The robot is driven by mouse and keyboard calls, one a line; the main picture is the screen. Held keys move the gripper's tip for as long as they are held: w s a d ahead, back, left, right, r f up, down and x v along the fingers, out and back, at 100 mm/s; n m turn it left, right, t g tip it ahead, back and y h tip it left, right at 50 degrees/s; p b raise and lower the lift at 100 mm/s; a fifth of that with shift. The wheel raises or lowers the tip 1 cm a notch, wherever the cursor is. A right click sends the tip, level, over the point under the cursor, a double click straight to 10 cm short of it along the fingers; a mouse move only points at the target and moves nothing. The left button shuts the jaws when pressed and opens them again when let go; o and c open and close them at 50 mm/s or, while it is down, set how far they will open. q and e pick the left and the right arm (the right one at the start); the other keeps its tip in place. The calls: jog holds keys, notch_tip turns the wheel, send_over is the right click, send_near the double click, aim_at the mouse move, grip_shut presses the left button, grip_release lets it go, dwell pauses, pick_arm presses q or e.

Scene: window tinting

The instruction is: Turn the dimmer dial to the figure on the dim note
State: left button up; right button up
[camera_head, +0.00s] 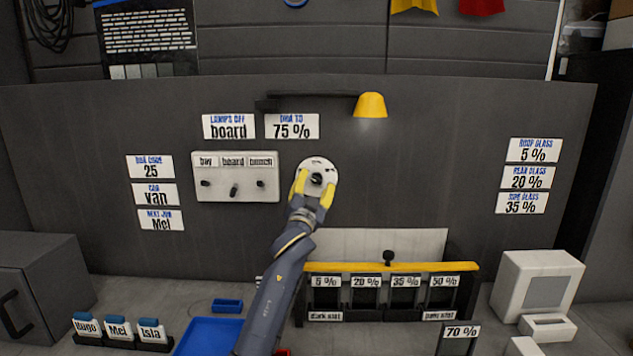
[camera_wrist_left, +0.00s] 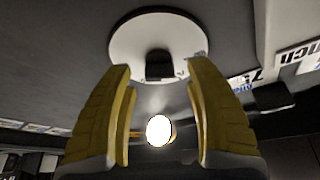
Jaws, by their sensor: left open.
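The dimmer dial (camera_head: 317,176) is a round white plate with a dark knob on the back wall panel. It also shows in the left wrist view (camera_wrist_left: 158,42), with its dark knob just beyond my fingertips. The dim note (camera_head: 292,126) above it reads "DIM TO 75 %". My left gripper (camera_head: 313,187) is at the dial, its yellow fingers apart, one on each side below the knob. In the left wrist view the open fingers (camera_wrist_left: 160,85) hold nothing. The dial's setting cannot be read. My right gripper is not in view.
A lit yellow lamp (camera_head: 370,105) juts from the wall above right of the dial. A switch plate (camera_head: 236,177) with several toggles is close on the left. Below right stands a yellow-topped rack (camera_head: 390,267) of tint samples. A blue tray (camera_head: 205,338) lies below.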

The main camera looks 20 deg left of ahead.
pick_arm(q)
jog(key=shift+x, duration=0.95)
grip_shut()
